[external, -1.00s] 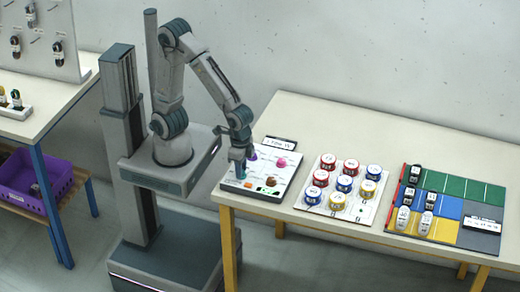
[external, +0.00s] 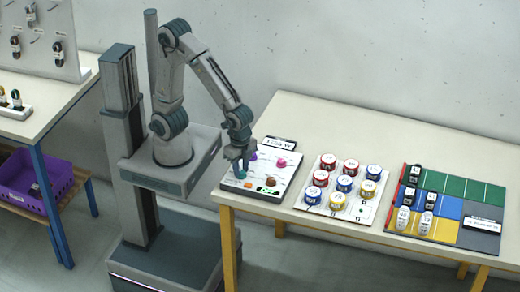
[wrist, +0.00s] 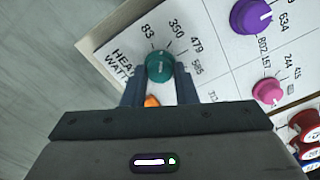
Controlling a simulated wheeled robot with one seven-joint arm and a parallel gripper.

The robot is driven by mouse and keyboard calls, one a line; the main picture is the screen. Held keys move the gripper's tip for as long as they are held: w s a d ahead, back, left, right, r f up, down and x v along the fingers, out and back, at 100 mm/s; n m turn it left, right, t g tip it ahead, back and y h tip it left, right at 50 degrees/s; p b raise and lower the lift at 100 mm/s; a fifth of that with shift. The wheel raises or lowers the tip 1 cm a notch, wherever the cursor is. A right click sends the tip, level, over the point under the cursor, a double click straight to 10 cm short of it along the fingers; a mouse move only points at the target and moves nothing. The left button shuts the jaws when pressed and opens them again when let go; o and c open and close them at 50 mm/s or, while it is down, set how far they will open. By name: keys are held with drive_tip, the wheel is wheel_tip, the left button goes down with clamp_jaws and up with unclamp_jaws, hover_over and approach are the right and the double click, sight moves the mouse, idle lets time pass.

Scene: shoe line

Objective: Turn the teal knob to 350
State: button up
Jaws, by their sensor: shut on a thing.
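The teal knob (wrist: 160,66) stands on a white panel (wrist: 225,65) and shows in the wrist view, top upward. My gripper (wrist: 161,78) is shut on the teal knob, one finger on each side. In the external view my gripper (external: 240,168) points down at the panel's left part, and the teal knob (external: 239,174) shows only partly.
A purple knob (wrist: 250,16) and a pink knob (wrist: 268,91) stand to the right on the panel. An orange piece (wrist: 152,101) shows between my fingers. Red, blue and yellow round items stand on a board (external: 312,200) to the right. A coloured mat (external: 480,190) lies beyond.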

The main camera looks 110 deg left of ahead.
sight(241, 172)
drive_tip(key=shift+m, duration=1.1)
drive_tip(key=o, duration=1)
drive_tip(key=shift+r, duration=0.1)
wheel_tip(241, 172, up, 14)
drive_tip(key=p, duration=0.1)
